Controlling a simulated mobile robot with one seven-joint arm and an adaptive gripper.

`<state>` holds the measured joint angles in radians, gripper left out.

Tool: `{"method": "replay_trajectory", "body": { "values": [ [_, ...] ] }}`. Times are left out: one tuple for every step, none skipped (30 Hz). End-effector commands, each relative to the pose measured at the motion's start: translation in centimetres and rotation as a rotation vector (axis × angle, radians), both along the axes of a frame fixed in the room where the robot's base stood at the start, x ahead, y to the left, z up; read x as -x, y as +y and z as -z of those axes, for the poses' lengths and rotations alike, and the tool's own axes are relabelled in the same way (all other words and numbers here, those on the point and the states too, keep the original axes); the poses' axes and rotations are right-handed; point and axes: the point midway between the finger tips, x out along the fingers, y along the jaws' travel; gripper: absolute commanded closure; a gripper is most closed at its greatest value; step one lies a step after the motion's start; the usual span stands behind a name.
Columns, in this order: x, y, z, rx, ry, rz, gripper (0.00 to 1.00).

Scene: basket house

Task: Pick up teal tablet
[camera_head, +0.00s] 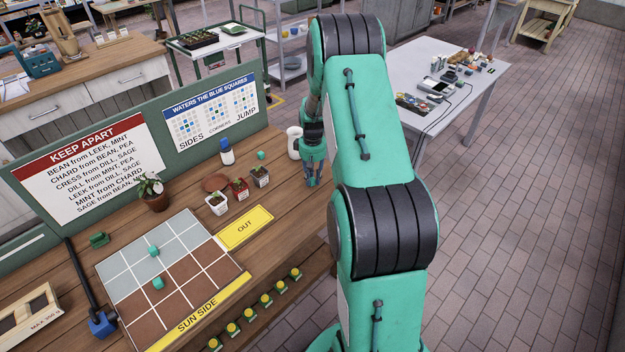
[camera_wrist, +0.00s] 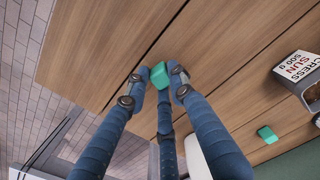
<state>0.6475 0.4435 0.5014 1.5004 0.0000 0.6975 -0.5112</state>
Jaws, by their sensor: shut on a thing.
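My gripper (camera_wrist: 159,84) has blue fingers closed around a small teal tablet (camera_wrist: 159,75), just above or at the wooden bench top; any gap beneath is unclear. In the head view my gripper (camera_head: 315,175) is at the bench's right end, and the held tablet is hidden there. A second teal tablet (camera_wrist: 266,134) lies on the bench to the right in the wrist view; it also shows in the head view (camera_head: 261,155). Two more teal pieces lie on the grid board: an upper one (camera_head: 153,250) and a lower one (camera_head: 158,283).
A white mug (camera_head: 294,143) stands just left of my gripper. Small labelled pots, including a cress pot (camera_wrist: 303,72), a blue-capped bottle (camera_head: 226,151) and a yellow OUT card (camera_head: 245,229) are farther left. Green sign panels (camera_head: 175,130) line the bench's back.

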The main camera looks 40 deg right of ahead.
Motion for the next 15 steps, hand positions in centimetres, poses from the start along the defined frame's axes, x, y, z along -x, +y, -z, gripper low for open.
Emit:
{"method": "replay_trajectory", "body": {
  "values": [
    [0.0, 0.0, -0.7, 0.001, -0.001, 0.000, 0.91],
    [0.0, 0.0, -1.1, 0.001, -0.001, 0.000, 0.91],
    [-0.1, 0.0, -1.6, 0.001, -0.002, 0.000, 0.91],
    [-0.1, -0.1, -2.0, 0.001, -0.003, 0.000, 0.91],
    [-0.1, -0.1, -2.5, 0.002, -0.003, 0.000, 0.91],
    [0.0, 0.0, -3.0, 0.001, -0.002, 0.000, 0.91],
    [0.5, 0.4, -2.8, 0.000, 0.000, 0.000, 0.91],
    [0.9, 0.7, -2.8, 0.000, 0.000, 0.000, 0.91],
    [1.4, 1.0, -2.9, 0.000, 0.000, 0.000, 0.91],
    [1.8, 1.3, -3.0, 0.000, -0.001, 0.000, 0.91],
    [2.2, 1.6, -3.0, 0.000, -0.001, 0.000, 0.91],
    [2.8, 2.0, -3.0, 0.000, 0.000, 0.000, 0.91],
    [3.2, 2.3, -3.1, 0.000, -0.001, 0.000, 0.91],
    [3.7, 2.7, -3.1, 0.000, 0.000, 0.000, 0.91],
    [4.3, 3.1, -3.2, 0.000, -0.001, 0.000, 0.91]
  ]
}}
